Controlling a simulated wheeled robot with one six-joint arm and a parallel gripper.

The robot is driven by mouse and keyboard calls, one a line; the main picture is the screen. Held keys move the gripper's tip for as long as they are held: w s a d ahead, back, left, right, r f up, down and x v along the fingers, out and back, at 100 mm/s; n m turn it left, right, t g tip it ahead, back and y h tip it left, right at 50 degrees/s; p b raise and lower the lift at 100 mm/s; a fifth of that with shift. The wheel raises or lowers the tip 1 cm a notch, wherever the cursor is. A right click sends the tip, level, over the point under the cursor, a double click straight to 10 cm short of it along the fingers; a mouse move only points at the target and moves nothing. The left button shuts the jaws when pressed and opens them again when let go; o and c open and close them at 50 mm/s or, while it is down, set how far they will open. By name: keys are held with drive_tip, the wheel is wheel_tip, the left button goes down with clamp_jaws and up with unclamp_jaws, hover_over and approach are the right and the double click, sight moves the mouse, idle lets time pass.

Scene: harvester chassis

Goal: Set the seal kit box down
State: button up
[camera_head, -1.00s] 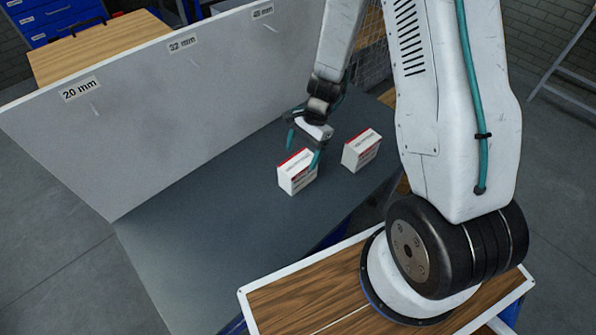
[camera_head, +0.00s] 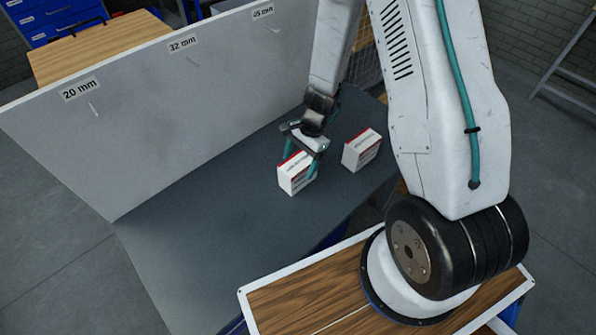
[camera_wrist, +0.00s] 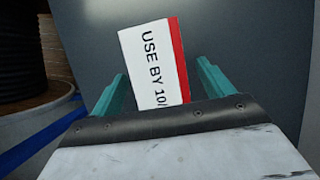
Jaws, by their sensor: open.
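A white box with a red edge (camera_head: 293,178), which I take for the seal kit box, stands on the dark grey bench top (camera_head: 200,245). In the wrist view the box (camera_wrist: 150,65) shows "USE BY 10" on its face, the rest of the print cut off by my gripper. My gripper (camera_head: 301,162) is at this box, with its teal fingers apart. In the wrist view, one finger of my gripper (camera_wrist: 160,88) shows on each side of the box, with a visible gap on both sides. The lower end of the box is hidden behind the gripper body there.
A second similar white and red box (camera_head: 361,152) stands close by on the right. A grey upright panel (camera_head: 150,125) labelled 20 mm, 32 mm and another size runs along the back of the bench. The bench's left front part is clear.

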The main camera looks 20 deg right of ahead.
drive_tip(key=c, duration=1.6)
drive_tip(key=shift+r, duration=0.1)
